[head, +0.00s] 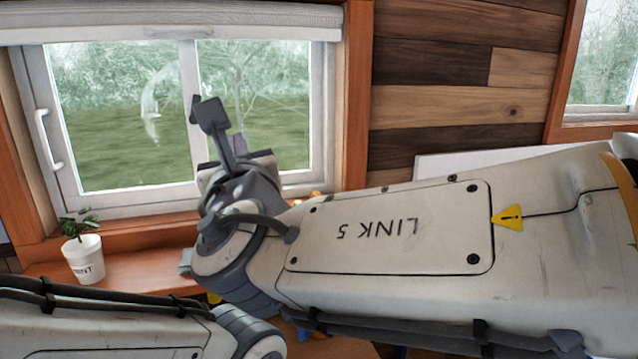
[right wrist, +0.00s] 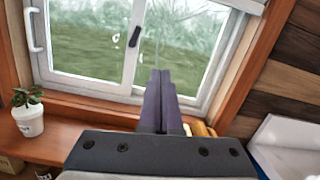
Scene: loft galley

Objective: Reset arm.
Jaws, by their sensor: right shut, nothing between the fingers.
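My right arm reaches across the head view from the right, and its gripper (head: 213,115) is raised in front of the window. In the right wrist view the two dark fingers of this gripper (right wrist: 160,76) lie side by side, shut with nothing between them. They point at the lower part of the window and touch nothing that I can see. Part of my left arm lies along the bottom left of the head view; its gripper is not in view.
A sliding window (head: 120,120) with a wooden frame stands behind the gripper. A small plant in a white pot (head: 86,262) stands on the wooden sill (head: 140,272) at left; the pot also shows in the wrist view (right wrist: 29,122). A white box-like thing (right wrist: 285,145) is at right.

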